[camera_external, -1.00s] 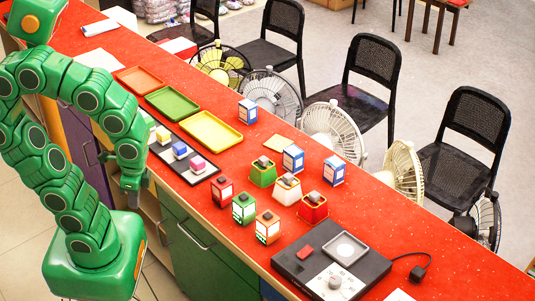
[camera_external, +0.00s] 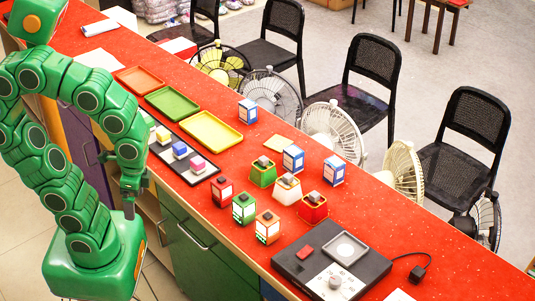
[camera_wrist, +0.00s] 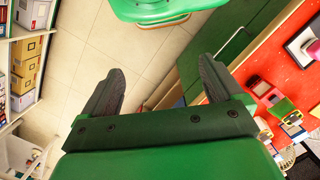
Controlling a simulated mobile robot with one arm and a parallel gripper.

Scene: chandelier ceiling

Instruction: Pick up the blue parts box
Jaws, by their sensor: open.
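Three blue-and-white boxes stand upright on the red counter in the external view: one box (camera_external: 248,111) beside the yellow tray, and a pair, the left box (camera_external: 293,158) and the right box (camera_external: 334,170), behind the small coloured bins. I cannot tell which of them is the blue parts box. My gripper (camera_external: 130,208) hangs beside the counter's near edge, in front of the cabinets and well apart from the boxes. In the wrist view my gripper (camera_wrist: 161,66) is open, with nothing between its fingers. It faces the tiled floor and the cabinet front.
Red, green and orange boxes (camera_external: 244,208) and several bins (camera_external: 287,188) crowd the counter in front of the pair. A black device (camera_external: 375,268) lies to the right. Trays (camera_external: 212,131) lie to the left; fans (camera_external: 333,128) stand along the far edge.

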